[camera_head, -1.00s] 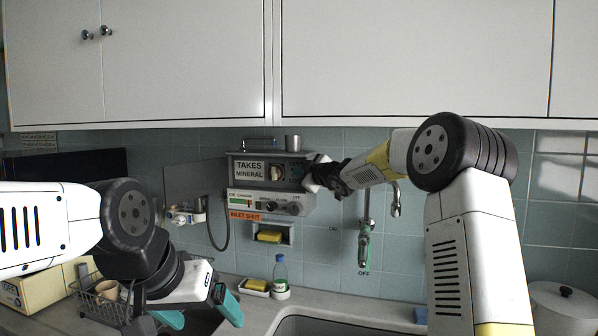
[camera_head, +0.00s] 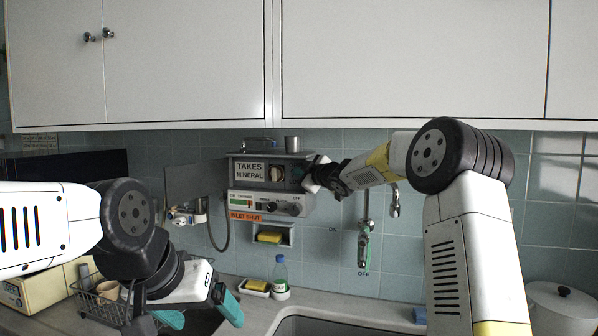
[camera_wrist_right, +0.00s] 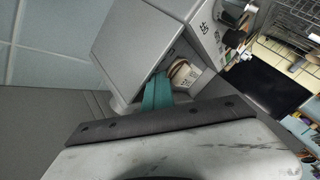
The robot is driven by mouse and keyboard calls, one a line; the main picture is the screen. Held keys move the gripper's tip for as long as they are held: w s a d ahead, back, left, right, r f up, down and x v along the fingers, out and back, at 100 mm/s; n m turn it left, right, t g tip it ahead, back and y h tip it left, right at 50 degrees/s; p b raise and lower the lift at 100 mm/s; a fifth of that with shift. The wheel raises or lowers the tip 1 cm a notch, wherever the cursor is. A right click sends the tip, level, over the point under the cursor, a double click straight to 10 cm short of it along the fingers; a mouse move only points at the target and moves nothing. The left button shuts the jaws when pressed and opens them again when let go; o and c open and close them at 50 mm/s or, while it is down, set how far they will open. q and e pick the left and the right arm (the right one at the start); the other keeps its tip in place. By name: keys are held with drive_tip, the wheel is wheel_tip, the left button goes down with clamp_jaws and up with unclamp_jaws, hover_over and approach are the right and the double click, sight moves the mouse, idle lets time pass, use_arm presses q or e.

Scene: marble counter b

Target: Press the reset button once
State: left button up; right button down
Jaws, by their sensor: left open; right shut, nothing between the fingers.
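A grey wall unit (camera_head: 240,157) labelled "TAKES MINERAL" hangs on the tiles, with a dial in its front and a lighter control panel (camera_head: 270,203) below. My right gripper (camera_head: 299,173) is shut and empty at the right part of the unit's front. In the right wrist view its teal fingertips (camera_wrist_right: 158,92) reach the grey housing (camera_wrist_right: 140,45), close to a round pale part with small print (camera_wrist_right: 183,74). I cannot tell whether they touch it. No reset button can be clearly made out; the gripper covers part of the front. My left gripper (camera_head: 200,313) is open and empty, low over the counter.
An orange "INLET SHUT" label (camera_head: 245,217) and a sponge in a niche (camera_head: 269,237) are below the unit. A bottle (camera_head: 280,275) stands by the sink. A green-handled tap fitting (camera_head: 364,245) hangs right. A wire rack (camera_head: 100,300) is near my left arm.

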drive_tip(key=shift+w+d, duration=0.5)
drive_tip(key=shift+d, duration=0.25)
drive_tip(key=shift+w+a+f, duration=0.25)
drive_tip(key=shift+w, duration=0.2)
drive_tip(key=shift+v, duration=1.05)
drive_tip(key=shift+f, duration=0.1)
drive_tip(key=shift+s, duration=0.1)
drive_tip(key=shift+s+a, duration=0.35)
drive_tip(key=shift+s, duration=0.45)
drive_tip(key=shift+s+a, duration=0.35)
drive_tip(key=shift+s, duration=0.5)
drive_tip(key=shift+s+a, duration=0.35)
drive_tip(key=shift+s, duration=0.45)
